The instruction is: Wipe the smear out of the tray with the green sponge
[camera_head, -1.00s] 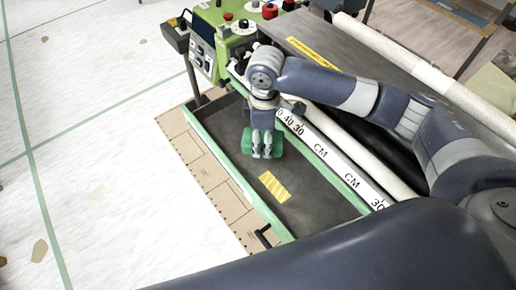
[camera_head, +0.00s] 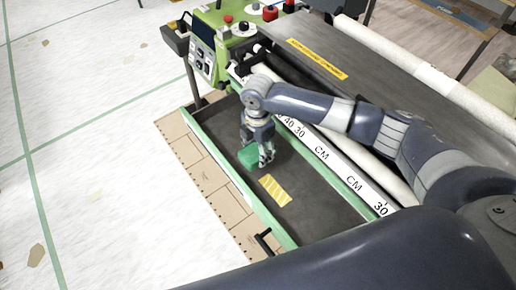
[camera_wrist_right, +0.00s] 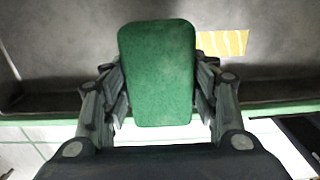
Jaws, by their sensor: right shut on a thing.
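The green sponge (camera_head: 247,157) is held between the fingers of my right gripper (camera_head: 262,157), over the dark tray (camera_head: 312,208) with green edges. In the right wrist view the sponge (camera_wrist_right: 158,75) fills the middle, with a finger of the right gripper (camera_wrist_right: 160,100) on each side. A yellow patch with pale stripes (camera_head: 275,190) lies on the tray floor, just nearer than the sponge. It also shows in the right wrist view (camera_wrist_right: 222,43). I see no other clear smear; the sponge hides part of the floor. I cannot tell if the sponge touches it. My left gripper is not in view.
A green control box (camera_head: 210,45) with knobs stands at the tray's far end. A white ruler bar (camera_head: 322,153) and rollers run along the right side. A black handle (camera_head: 264,242) is at the near left corner. The near tray floor is clear.

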